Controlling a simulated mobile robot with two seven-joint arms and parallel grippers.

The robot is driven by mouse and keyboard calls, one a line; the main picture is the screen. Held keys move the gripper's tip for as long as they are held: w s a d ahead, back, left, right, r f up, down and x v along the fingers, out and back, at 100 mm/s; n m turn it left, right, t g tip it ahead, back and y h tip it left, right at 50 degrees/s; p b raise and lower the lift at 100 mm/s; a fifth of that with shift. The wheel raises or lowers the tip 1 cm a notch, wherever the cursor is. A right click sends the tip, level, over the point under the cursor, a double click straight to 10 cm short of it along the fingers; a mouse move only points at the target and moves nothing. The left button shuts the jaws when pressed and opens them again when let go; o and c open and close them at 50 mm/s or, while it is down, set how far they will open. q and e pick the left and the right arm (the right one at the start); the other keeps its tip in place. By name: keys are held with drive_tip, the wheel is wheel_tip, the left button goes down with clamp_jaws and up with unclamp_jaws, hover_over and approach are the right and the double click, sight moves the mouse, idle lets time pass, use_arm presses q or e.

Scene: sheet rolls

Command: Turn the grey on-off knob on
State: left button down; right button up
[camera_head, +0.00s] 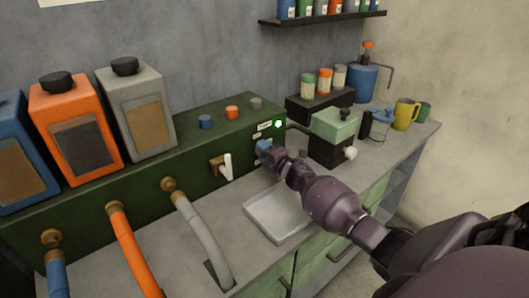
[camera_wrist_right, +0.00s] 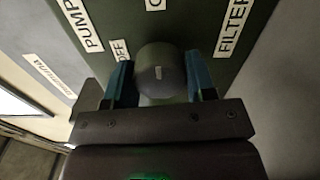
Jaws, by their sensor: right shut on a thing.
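The grey knob (camera_wrist_right: 160,68) sits on the dark green panel in the right wrist view, with a small light mark on its face. My right gripper (camera_wrist_right: 162,80) is shut on it, with a blue fingertip at each side. Labels PUMP (camera_wrist_right: 84,24), OFF (camera_wrist_right: 120,50) and FILTER (camera_wrist_right: 232,27) surround the knob; another label at the top is cut off. In the head view, my right gripper (camera_head: 264,150) is at the right end of the green machine's front (camera_head: 195,165) and hides the knob. My left gripper is not in view.
A green light (camera_head: 278,124) glows above my gripper. A white-handled lever (camera_head: 227,167) is to its left, a metal tray (camera_head: 277,215) below. A green-topped box (camera_head: 333,130) stands to the right. Hoses (camera_head: 203,235) and canisters (camera_head: 138,110) are at the left.

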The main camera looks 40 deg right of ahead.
drive_tip(key=o, duration=0.8)
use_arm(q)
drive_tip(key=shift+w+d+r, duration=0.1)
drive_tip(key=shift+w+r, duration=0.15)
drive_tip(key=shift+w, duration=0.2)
use_arm(e)
drive_tip(key=shift+o, duration=0.6)
drive_tip(key=s, duration=0.6)
drive_tip(key=s+p, duration=0.1)
drive_tip(key=s, duration=0.2)
drive_tip(key=shift+s+d, duration=0.35)
drive_tip(key=shift+d, duration=0.05)
drive_tip(key=shift+s, duration=0.5)
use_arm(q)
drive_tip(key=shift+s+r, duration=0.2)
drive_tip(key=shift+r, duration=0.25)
use_arm(e)
drive_tip(key=shift+s, duration=0.1)
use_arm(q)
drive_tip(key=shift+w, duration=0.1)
